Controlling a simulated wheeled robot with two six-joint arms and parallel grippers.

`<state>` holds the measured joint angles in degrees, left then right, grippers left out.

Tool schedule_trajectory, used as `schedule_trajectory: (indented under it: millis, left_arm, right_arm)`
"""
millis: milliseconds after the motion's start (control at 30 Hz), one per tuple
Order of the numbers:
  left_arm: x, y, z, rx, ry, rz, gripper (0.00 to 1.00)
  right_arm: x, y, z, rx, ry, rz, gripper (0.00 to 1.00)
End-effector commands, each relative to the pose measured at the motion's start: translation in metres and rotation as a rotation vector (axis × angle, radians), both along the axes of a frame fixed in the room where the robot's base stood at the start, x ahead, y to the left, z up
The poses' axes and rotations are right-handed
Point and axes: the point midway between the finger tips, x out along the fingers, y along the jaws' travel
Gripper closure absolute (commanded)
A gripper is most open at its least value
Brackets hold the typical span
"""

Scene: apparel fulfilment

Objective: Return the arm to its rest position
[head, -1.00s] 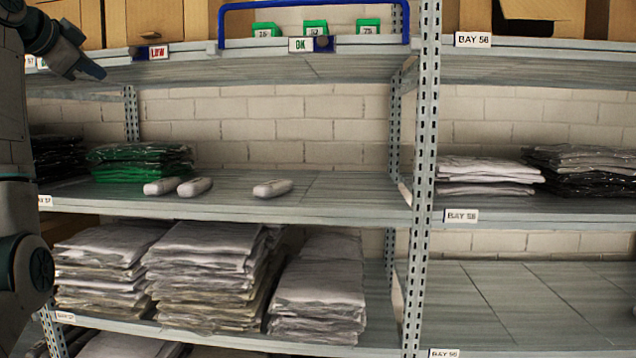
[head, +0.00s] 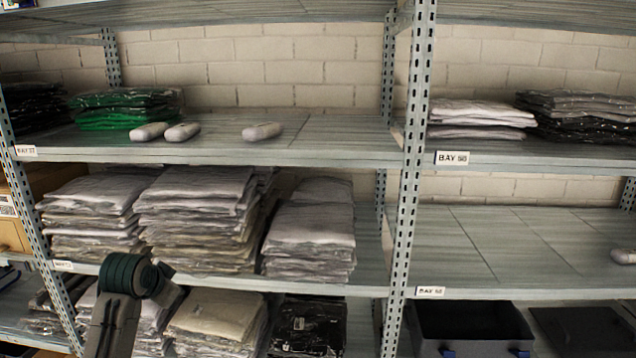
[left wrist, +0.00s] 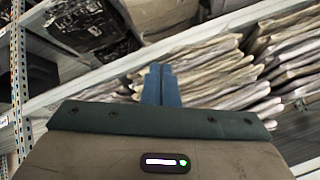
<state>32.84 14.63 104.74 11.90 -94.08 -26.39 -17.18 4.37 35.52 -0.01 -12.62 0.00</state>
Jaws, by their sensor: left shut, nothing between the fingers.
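My left gripper (left wrist: 160,85) shows in the left wrist view. Its two blue-grey fingers are together with nothing between them. Stacks of bagged garments (left wrist: 205,75) lie beyond the fingertips in that view. In the head view part of my left arm (head: 125,290) stands low at the left, in front of the lower shelves. I cannot make out the fingertips there. My right gripper is in neither current view.
Shelf racks fill the head view. The middle shelf (head: 330,140) holds a green garment stack (head: 125,108) and several pale rounded items (head: 262,132). Below are grey garment stacks (head: 197,215). A steel upright (head: 408,200) divides the bays. A dark bin (head: 470,325) stands lower right.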

Motion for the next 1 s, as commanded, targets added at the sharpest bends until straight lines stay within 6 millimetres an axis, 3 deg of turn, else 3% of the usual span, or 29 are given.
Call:
schedule_trajectory:
  millis: [33,200,500,700,1000]
  left_arm:
    - [-0.019,-0.006,-0.029,-0.009,0.029,0.011,1.00]
    - [-0.083,-0.021,-0.101,-0.047,0.103,0.065,1.00]
    - [-0.216,-0.044,-0.189,-0.112,0.229,0.175,1.00]
    - [-0.303,-0.054,-0.217,-0.150,0.303,0.255,1.00]
    - [-0.379,-0.060,-0.225,-0.180,0.364,0.335,1.00]
  right_arm:
    - [0.000,-0.001,0.000,-0.001,0.000,0.001,1.00]
    - [0.000,-0.004,0.000,-0.004,0.000,0.002,1.00]
    - [0.000,-0.006,0.001,-0.006,0.000,0.002,1.00]
    - [0.000,-0.006,0.001,-0.006,0.000,0.001,1.00]
    - [0.000,-0.004,0.001,-0.004,0.000,0.002,1.00]
